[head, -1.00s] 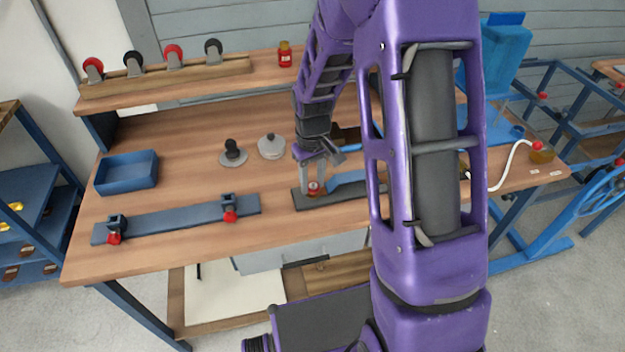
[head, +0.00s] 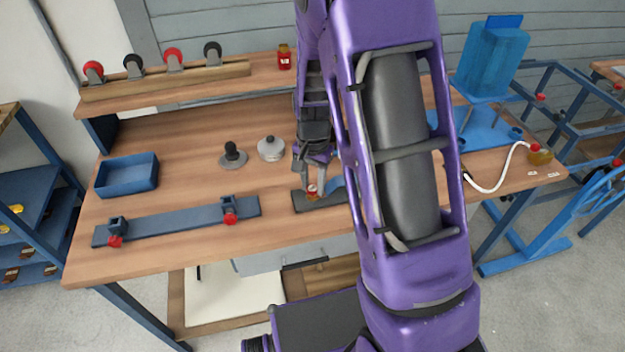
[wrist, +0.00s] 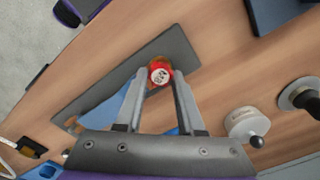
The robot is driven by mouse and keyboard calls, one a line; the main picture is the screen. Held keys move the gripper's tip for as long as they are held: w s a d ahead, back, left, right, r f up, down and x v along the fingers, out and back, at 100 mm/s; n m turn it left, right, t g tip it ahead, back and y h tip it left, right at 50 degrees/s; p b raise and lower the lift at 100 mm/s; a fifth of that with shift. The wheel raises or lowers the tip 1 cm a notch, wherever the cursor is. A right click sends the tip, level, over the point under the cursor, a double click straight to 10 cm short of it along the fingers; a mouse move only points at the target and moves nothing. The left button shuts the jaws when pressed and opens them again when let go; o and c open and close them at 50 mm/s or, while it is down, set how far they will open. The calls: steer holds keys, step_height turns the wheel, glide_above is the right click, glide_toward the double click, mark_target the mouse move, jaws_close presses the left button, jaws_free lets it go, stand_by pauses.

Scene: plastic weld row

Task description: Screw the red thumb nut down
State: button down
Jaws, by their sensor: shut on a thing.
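The red thumb nut (wrist: 160,73) has a pale marked top and sits above the dark plate (wrist: 188,45) in the wrist view. My gripper (wrist: 159,77) is shut on the red thumb nut, one finger on each side of it. In the head view the nut (head: 312,190) shows small and red between the fingertips, over the plate (head: 304,204). A blue part (wrist: 105,108) lies along the plate in the wrist view. My fingers and arm hide part of the plate, and what lies under the nut is mostly hidden.
A long blue-grey bar with red-knobbed clamps (head: 180,218) lies to the left. A blue tray (head: 127,174), a dark-knobbed disc (head: 232,155) and a pale round lidded piece (head: 271,149) stand behind. Bench surface between these is clear. A blue stand (head: 490,75) is at the right.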

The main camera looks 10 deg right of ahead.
steer(key=m+p, duration=0.1)
steer(key=m, duration=0.1)
steer(key=m+p, duration=0.1)
steer(key=m, duration=0.2)
steer(key=shift+s+r, duration=0.15)
steer(key=shift+r, duration=0.05)
steer(key=m+p, duration=0.1)
steer(key=m, duration=0.1)
steer(key=shift+f+m, duration=0.1)
steer(key=shift+m, duration=0.2)
steer(key=shift+f, duration=0.15)
steer(key=c, duration=0.6)
jaws_free()
steer(key=shift+o, duration=0.2)
